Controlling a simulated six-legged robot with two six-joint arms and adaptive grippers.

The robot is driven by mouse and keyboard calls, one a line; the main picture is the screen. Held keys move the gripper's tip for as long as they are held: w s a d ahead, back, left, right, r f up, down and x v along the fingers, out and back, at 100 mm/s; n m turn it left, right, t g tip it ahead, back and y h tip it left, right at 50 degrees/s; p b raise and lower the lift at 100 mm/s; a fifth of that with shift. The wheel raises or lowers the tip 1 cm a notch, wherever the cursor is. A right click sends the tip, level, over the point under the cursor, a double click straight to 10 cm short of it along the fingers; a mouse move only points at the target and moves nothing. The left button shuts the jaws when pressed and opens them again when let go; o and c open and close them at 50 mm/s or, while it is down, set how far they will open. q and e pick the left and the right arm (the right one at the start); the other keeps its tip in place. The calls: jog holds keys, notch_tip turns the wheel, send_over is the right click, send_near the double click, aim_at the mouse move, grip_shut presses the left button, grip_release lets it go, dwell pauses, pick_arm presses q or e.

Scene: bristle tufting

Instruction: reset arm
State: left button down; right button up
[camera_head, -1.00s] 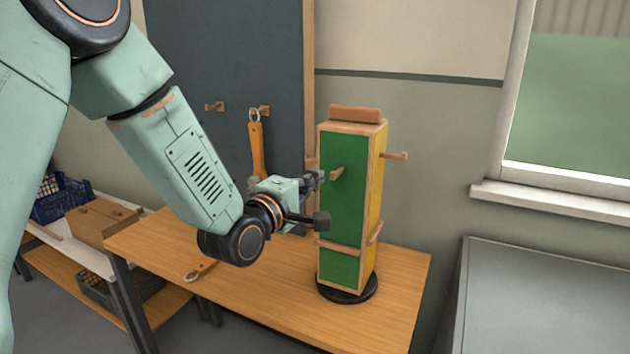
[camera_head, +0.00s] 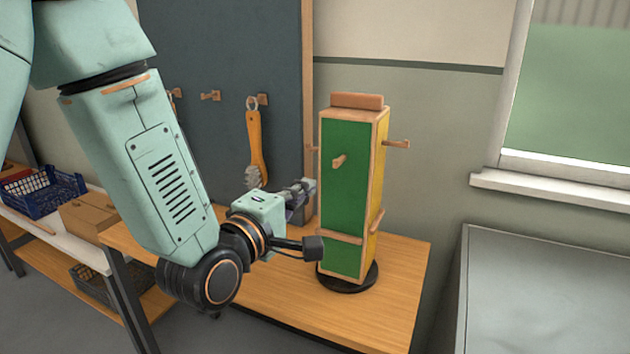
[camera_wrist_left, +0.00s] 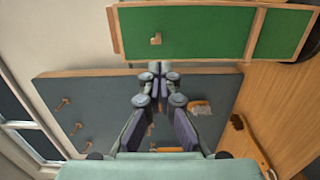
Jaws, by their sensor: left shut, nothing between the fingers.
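My left gripper (camera_head: 300,190) is shut and empty, above the wooden table, left of the green and yellow tower (camera_head: 343,195). In the left wrist view its closed fingers (camera_wrist_left: 159,72) lie just below the tower's green face (camera_wrist_left: 190,32), apparently without holding anything. A brush with an orange handle (camera_head: 255,140) hangs from a peg on the dark board, behind the gripper. Its pale bristles (camera_wrist_left: 200,107) show in the wrist view. Another brush (camera_wrist_left: 252,140), with dark bristles, lies on the table at the right of the wrist view. My right gripper is not in view.
The tower has protruding pegs (camera_head: 397,144) and stands on a round black base (camera_head: 350,280). The table (camera_head: 385,310) is clear in front of it. A dark pegboard (camera_head: 225,60) stands behind. A blue crate (camera_head: 42,192) is at left, a grey cabinet (camera_head: 540,290) at right.

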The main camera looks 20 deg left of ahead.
pick_arm(q)
jog(key=shift+s+r, duration=0.1)
jog(key=shift+s, duration=0.05)
jog(key=s+f+m+g+b, duration=0.1)
jog(key=s+f+m+g, duration=0.25)
jog(key=f, duration=0.45)
jog(key=s+f+m+g+y+b, duration=0.1)
jog(key=s+f+m+g, duration=0.15)
jog(key=f+m, duration=0.45)
jog(key=s+f+m+g, duration=0.2)
jog(key=s+f+g, duration=0.1)
jog(key=f, duration=0.7)
jog(key=s+a+f+m+g+y+b, duration=0.1)
jog(key=s+f+m+g+b, duration=0.2)
jog(key=s+f+g, duration=0.5)
jog(key=s+f+b, duration=0.1)
jog(key=s+f, duration=1.2)
jog(key=s, duration=0.3)
jog(key=shift+s+a+g, duration=0.15)
jog(key=shift+s+g, duration=0.15)
jog(key=shift+g, duration=0.1)
